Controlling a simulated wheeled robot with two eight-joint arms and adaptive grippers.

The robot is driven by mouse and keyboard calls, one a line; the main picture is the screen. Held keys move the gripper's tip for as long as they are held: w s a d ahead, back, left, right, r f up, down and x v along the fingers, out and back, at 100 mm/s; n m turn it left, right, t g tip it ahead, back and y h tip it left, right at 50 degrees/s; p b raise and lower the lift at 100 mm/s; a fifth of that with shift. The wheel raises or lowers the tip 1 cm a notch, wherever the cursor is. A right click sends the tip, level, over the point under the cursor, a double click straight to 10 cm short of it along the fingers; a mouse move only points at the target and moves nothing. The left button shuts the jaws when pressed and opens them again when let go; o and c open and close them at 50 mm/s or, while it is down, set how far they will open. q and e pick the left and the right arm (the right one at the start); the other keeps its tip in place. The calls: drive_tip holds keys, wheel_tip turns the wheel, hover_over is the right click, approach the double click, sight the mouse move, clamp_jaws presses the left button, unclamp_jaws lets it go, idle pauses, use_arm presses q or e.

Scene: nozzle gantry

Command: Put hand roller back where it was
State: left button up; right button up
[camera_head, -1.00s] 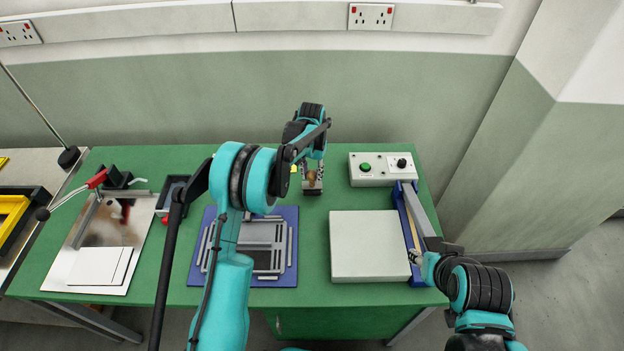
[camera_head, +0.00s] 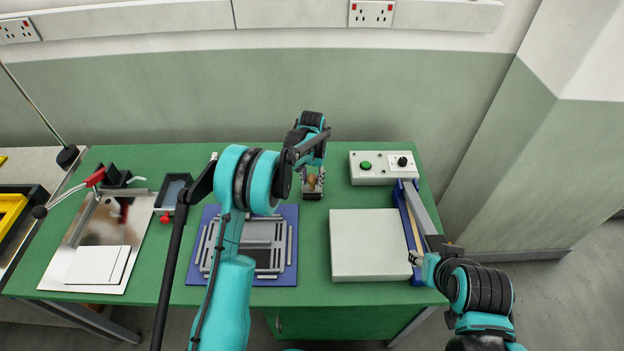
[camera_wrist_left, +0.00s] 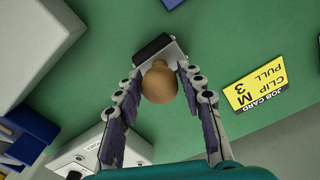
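The hand roller (camera_wrist_left: 158,82) shows in the left wrist view as a rounded tan wooden handle, a metal frame and a dark roller end. In the head view its tan handle (camera_head: 313,182) is at the back middle of the green table. My left gripper (camera_head: 313,183) is over it, fingers pointing down on either side of the handle. In the left wrist view the fingers (camera_wrist_left: 160,75) straddle the handle closely; contact on both sides is unclear. I cannot tell whether the roller rests on the table. My right gripper (camera_head: 415,258) is at the blue-edged bar, its fingers mostly hidden.
A white block (camera_head: 370,246) and a grey control box (camera_head: 383,168) stand to the right. A blue plate with a grey fixture (camera_head: 290,272) is left of the block. A dark tray (camera_head: 174,192) stands farther left. A yellow job card (camera_wrist_left: 258,88) lies near the roller.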

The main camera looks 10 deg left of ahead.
use_arm(q)
drive_tip(key=shift+o, duration=0.2)
drive_tip(key=shift+w+f, duration=0.1)
drive_tip(key=shift+w, duration=0.05)
drive_tip(key=shift+r, duration=0.2)
drive_tip(key=shift+r+p, duration=0.25)
drive_tip(key=shift+p, duration=0.05)
wheel_tip(320, 180, up, 13)
drive_tip(key=p, duration=0.2)
drive_tip(key=s+a+r+n+t, duration=0.1)
drive_tip(key=s+a+r+t, duration=0.15)
drive_tip(key=s+r, duration=1.05)
drive_tip(key=s+f+t, duration=0.2)
drive_tip(key=s, duration=0.8)
drive_tip(key=s+a+f+n+t, duration=0.1)
drive_tip(key=s+f+t, duration=0.1)
drive_tip(key=s, duration=0.8)
drive_tip(key=shift+s+a+f+t, duration=0.15)
drive_tip(key=shift+s+a+t, duration=0.1)
drive_tip(key=shift+t, duration=0.1)
